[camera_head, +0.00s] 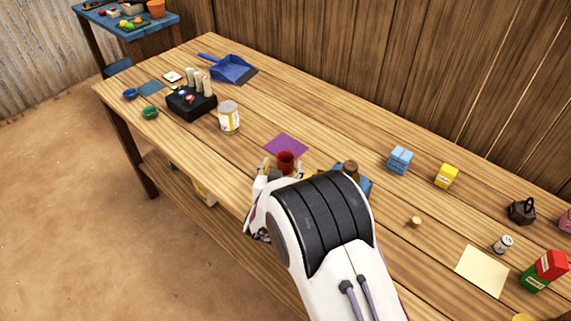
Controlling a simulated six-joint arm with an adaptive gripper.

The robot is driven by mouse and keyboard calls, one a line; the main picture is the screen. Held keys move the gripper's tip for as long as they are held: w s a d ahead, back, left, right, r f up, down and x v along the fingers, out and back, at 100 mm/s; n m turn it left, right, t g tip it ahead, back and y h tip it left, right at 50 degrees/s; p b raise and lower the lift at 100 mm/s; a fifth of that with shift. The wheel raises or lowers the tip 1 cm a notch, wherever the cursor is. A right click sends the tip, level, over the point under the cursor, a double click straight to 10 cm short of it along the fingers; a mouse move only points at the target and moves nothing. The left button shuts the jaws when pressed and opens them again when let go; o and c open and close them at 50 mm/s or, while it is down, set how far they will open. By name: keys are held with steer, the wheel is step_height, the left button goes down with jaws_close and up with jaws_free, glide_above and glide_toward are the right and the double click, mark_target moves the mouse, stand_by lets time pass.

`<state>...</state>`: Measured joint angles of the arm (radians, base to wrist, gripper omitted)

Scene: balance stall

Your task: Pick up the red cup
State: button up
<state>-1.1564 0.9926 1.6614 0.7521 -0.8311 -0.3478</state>
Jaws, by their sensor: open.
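The red cup (286,160) stands on the wooden table just beyond the end of my arm, near the front edge of a purple square (287,145). My gripper (283,169) is open, and its fingertips show to the left and right of the cup's lower part. I cannot tell whether the fingers touch the cup. The cup's base and most of the gripper are hidden behind my white and black arm.
A blue object with a brown knob (350,168) is close right of the gripper, partly hidden by my arm. A labelled can (229,117) and a black box with bottles (190,103) stand left. Blue (399,160) and yellow (446,175) boxes stand right. The table (310,115) is clear behind the purple square.

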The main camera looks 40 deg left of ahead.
mark_target(287, 154)
steer(key=shift+r+x, duration=0.1)
steer(key=shift+x, duration=0.7)
steer(key=shift+r+x, duration=0.15)
steer(key=shift+x, duration=1.75)
steer(key=shift+w+d, duration=0.1)
steer(key=shift+d, duration=0.05)
steer(key=c, duration=1.2)
